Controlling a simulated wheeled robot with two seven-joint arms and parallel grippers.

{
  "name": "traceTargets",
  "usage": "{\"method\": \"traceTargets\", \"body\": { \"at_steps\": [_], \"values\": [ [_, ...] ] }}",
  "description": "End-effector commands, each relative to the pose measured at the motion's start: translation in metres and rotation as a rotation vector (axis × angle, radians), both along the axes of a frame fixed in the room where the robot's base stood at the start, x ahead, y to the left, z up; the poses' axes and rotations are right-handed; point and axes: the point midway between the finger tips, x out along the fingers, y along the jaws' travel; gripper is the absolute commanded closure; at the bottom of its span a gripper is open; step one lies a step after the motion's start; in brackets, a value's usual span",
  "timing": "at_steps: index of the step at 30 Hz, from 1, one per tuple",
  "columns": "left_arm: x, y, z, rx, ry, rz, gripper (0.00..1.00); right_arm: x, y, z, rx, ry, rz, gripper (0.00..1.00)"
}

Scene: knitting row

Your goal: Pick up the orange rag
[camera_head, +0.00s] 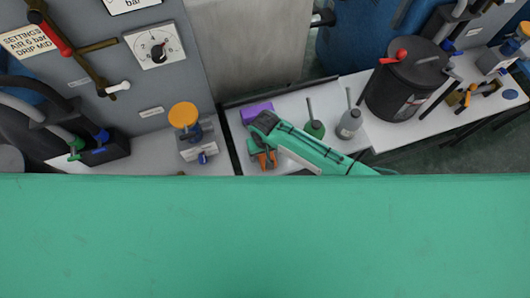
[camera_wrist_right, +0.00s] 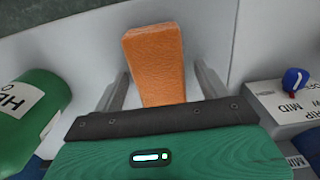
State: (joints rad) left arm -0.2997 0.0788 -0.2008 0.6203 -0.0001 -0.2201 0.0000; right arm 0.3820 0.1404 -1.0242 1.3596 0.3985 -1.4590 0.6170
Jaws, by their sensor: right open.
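The orange rag (camera_wrist_right: 153,55) is a folded, textured orange block on a pale surface in the right wrist view. It lies between the two grey fingers of my right gripper (camera_wrist_right: 161,80), which is open, with a gap visible on both sides of the rag. Its near end is hidden behind the gripper body. In the head view a bit of the rag (camera_head: 264,159) shows beside my right gripper (camera_head: 261,150) on the white shelf (camera_head: 285,104); the arm hides part of it. My left gripper is not in view.
A purple block (camera_head: 257,112) lies just behind my right gripper. A green bottle (camera_head: 315,128) and a grey bottle (camera_head: 349,125) stand close to its arm. A black can (camera_head: 405,80) stands further right. A valve with an orange knob (camera_head: 184,116) is to the left.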

Motion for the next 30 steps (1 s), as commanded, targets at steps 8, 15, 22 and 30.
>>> {"method": "traceTargets", "body": {
  "at_steps": [8, 15, 22, 30],
  "values": [
    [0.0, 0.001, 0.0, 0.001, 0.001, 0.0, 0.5, 0.0, 0.0, 0.0, 0.0, 0.0, 0.0, 0.54],
    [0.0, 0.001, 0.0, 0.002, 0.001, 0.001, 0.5, 0.0, 0.0, 0.001, 0.0, 0.0, 0.0, 0.73],
    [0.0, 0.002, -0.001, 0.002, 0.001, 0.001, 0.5, 0.0, 0.0, 0.004, 0.001, -0.001, 0.0, 0.73],
    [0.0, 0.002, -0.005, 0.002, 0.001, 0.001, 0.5, 0.001, 0.001, 0.039, 0.003, -0.004, 0.0, 0.73]
  ]
}}
